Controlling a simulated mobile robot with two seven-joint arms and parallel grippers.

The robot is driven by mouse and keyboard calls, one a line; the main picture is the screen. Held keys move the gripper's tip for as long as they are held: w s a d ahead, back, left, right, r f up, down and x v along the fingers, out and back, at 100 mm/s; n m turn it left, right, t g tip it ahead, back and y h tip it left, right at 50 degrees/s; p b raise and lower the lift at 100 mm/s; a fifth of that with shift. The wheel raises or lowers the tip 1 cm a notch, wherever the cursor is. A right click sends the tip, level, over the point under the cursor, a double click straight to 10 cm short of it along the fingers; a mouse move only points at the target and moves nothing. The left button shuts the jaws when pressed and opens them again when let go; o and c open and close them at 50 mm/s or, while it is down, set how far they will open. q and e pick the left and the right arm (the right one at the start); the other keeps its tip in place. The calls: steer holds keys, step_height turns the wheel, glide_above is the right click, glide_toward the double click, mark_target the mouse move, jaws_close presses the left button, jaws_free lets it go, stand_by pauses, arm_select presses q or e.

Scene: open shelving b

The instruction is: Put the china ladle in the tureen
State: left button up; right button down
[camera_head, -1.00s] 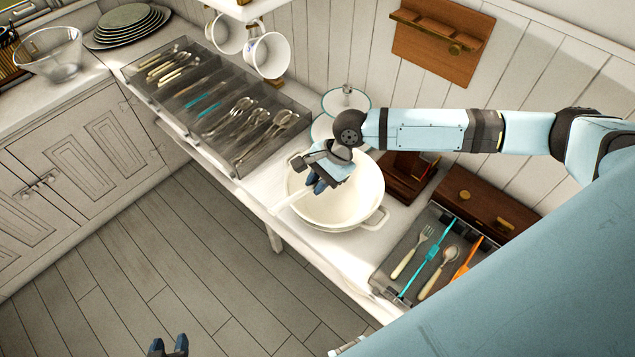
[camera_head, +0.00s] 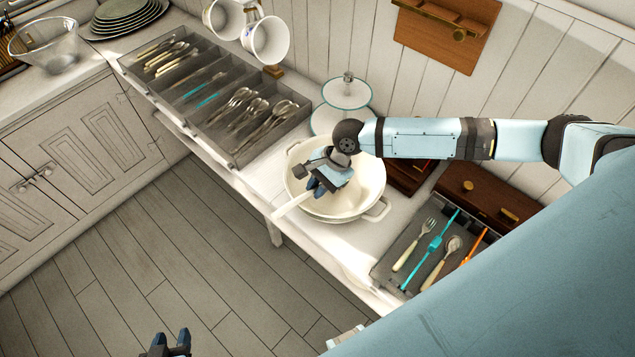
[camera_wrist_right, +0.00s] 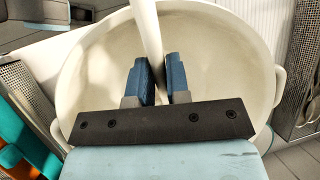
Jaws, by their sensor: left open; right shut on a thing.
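The white tureen (camera_head: 368,182) stands open on the counter, with side handles; it fills much of the right wrist view (camera_wrist_right: 235,60). My right gripper (camera_head: 322,187) is over the tureen's opening, shut on the white china ladle (camera_head: 293,204). The ladle's pale shaft juts out past the tureen's front-left rim in the head view. In the right wrist view the ladle (camera_wrist_right: 147,28) passes between the two blue fingers (camera_wrist_right: 160,84). I cannot make out the ladle's bowl. My left gripper (camera_head: 166,345) is open and empty, low over the floor.
A divided cutlery tray (camera_head: 240,150) lies left of the tureen. A smaller tray (camera_head: 395,275) with cutlery and a wooden box (camera_head: 470,190) are to the right. A glass tiered stand (camera_head: 347,92) is behind. White mugs (camera_head: 264,40) hang above.

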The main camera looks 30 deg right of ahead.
steer(key=c, duration=1)
jaws_free()
